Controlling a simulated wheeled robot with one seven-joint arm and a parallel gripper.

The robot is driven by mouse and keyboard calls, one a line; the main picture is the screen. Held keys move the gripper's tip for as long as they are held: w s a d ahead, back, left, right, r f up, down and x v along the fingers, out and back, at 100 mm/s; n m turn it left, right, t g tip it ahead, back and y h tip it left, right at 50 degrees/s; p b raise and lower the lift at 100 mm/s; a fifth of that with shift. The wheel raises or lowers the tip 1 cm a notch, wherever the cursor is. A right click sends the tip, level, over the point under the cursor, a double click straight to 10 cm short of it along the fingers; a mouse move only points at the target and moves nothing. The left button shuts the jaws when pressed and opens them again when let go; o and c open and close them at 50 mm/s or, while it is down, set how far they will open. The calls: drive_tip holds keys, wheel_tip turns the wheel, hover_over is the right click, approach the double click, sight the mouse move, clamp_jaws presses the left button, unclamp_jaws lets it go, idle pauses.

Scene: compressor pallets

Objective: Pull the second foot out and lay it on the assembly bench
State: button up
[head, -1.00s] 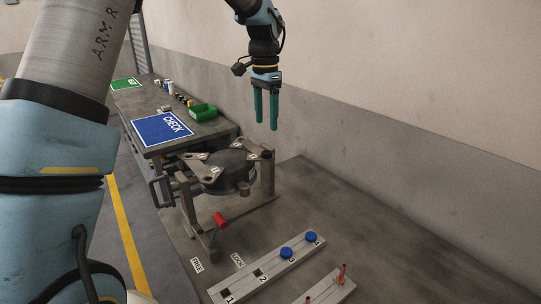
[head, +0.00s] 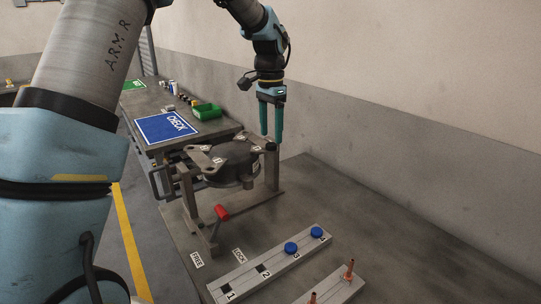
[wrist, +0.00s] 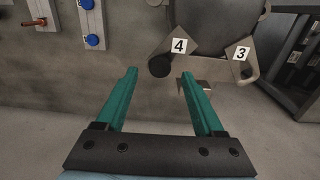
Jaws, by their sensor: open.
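A dark compressor (head: 232,160) sits in a metal cradle frame on the bench (head: 330,190), with numbered bracket arms on top. A black round foot (wrist: 160,66) stands at the bracket arm labelled 4 (wrist: 179,45) in the wrist view. The arm labelled 3 (wrist: 241,53) shows no black foot at its end. My gripper (head: 271,140) is open, its two green fingers pointing down over the compressor's right corner. In the wrist view the foot appears between the fingertips; I cannot tell their height gap. Which foot is the second is not marked.
A red-handled lever (head: 221,212) is on the cradle's front, near FREE and LOCK labels. A numbered strip (head: 275,262) holds blue caps at 3 and 4. Another strip (head: 335,290) bears copper-coloured pieces. A blue CHECK mat (head: 165,128) and green bin (head: 207,111) lie behind.

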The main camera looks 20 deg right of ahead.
sight(271, 144)
drive_tip(key=shift+f+b, duration=0.35)
drive_tip(key=shift+f, duration=0.9)
drive_tip(key=shift+p, duration=0.4)
idle(0.4)
clamp_jaws()
idle(0.4)
drive_tip(key=shift+r, duration=0.15)
idle(0.8)
drive_tip(key=shift+r+p, duration=2.5)
drive_tip(key=shift+r, duration=0.4)
